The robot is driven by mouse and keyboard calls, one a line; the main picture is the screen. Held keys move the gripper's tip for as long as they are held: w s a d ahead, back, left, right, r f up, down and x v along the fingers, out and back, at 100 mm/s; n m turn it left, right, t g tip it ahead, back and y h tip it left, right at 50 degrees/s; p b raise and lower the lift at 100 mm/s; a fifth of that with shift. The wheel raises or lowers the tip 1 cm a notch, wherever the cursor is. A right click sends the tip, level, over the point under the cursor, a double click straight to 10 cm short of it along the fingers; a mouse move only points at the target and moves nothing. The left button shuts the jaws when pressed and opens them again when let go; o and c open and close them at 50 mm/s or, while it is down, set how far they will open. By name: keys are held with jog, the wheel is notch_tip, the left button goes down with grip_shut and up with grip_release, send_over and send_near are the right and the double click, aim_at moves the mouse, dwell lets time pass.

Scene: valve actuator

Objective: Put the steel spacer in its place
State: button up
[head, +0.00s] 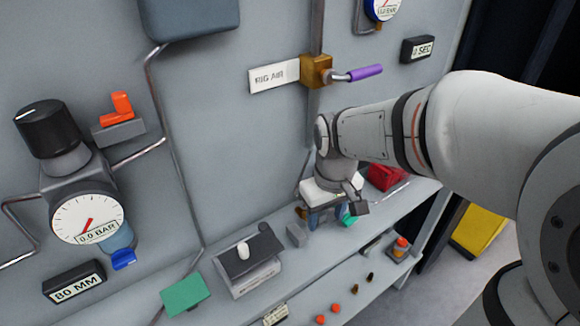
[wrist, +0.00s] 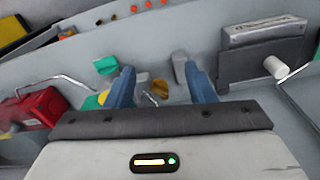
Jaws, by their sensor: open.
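My gripper (head: 326,215) is open over the shelf at the foot of the grey panel. In the wrist view its two blue fingers (wrist: 161,80) stand apart, with small brass-coloured and shiny metal parts (wrist: 155,92) showing between them. I cannot tell which piece is the steel spacer. A plain grey block (head: 297,235) stands on the shelf just left of my gripper. It also shows in the wrist view (wrist: 181,68), beside the right finger and apart from it. The spacer's place is not clearly seen.
A dark grey fixture with a white peg (head: 248,262) stands left on the shelf, with a green block (head: 185,295) beyond it. A red object (head: 385,176) and a thin metal rod lie right of my gripper. Several small orange and dark pieces lie on the lower shelf.

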aim_at(301, 237)
jog(key=shift+n+g, duration=0.4)
jog(key=shift+n, duration=0.5)
jog(key=a, duration=0.1)
jog(key=w+a+f, duration=0.2)
jog(key=shift+w+a+f, duration=0.1)
jog(key=shift+w+a, duration=0.15)
jog(key=shift+a, duration=0.15)
jog(key=shift+w+a+f+p, duration=0.1)
jog(key=shift+a+f+p, duration=0.1)
jog(key=shift+f, duration=1.1)
jog(key=shift+a+f+p, duration=0.1)
jog(key=shift+f+p, duration=0.1)
jog(key=shift+f, duration=1.1)
jog(key=shift+w+a+f+p, duration=0.1)
jog(key=shift+a+f+p, duration=0.1)
jog(key=shift+f, duration=1.1)
jog(key=shift+c, duration=0.6)
grip_shut()
